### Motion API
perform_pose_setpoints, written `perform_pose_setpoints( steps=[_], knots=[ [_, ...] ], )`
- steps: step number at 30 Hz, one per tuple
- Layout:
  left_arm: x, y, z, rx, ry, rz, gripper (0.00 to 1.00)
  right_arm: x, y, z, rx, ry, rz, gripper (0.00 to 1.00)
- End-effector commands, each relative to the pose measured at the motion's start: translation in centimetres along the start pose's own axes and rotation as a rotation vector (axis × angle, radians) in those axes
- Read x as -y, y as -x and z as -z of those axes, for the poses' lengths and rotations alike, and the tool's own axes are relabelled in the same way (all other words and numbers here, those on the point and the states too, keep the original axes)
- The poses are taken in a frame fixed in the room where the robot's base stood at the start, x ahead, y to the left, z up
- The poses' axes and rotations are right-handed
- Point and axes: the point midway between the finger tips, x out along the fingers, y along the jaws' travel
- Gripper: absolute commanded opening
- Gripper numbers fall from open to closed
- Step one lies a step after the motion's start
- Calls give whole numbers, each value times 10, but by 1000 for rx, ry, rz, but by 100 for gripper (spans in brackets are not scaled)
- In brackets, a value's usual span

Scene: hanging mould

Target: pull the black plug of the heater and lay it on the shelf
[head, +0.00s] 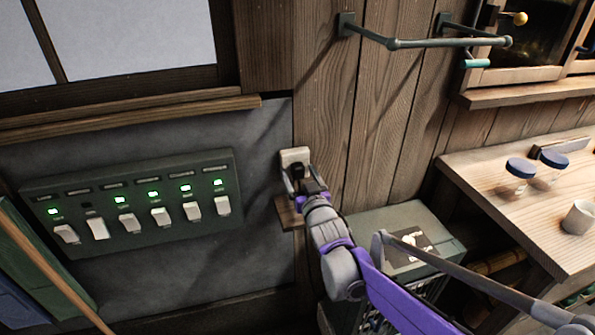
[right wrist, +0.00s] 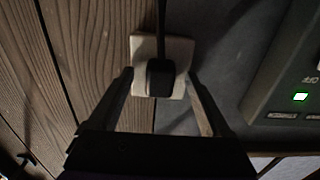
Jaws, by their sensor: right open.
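The black plug (head: 297,171) sits in a pale wall socket (head: 295,155) on the plank wall. In the right wrist view the plug (right wrist: 160,78) is upright against the socket plate (right wrist: 178,50), with its dark cord running to the top edge. My right gripper (head: 298,182) is at the socket. Its two fingers (right wrist: 162,90) stand open on either side of the plug, with a gap on both sides. A small wooden shelf (head: 288,213) shows just below the socket, partly hidden by my right gripper. The heater (head: 440,222) appears to be the dark green box below. My left gripper is out of view.
A switch panel (head: 135,203) with several rocker switches and green lights is left of the socket. A metal rail (head: 440,43) juts from the wall above right. A wooden bench (head: 500,190) with blue-lidded jars (head: 519,172) and a cup (head: 580,217) stands right.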

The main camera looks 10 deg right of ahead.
Motion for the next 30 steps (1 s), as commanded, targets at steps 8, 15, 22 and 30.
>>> perform_pose_setpoints(
  steps=[8, 15, 22, 30],
  knots=[
    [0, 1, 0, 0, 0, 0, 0, 0, 0, 0, 0, 0, 0, 82],
    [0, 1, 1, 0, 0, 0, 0, 0, 0, 0, 0, 0, 0, 82],
    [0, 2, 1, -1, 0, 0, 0, 0, 0, 0, 0, 0, 0, 82],
    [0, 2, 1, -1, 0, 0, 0, 0, 0, 0, 0, 0, 0, 48]
  ],
)
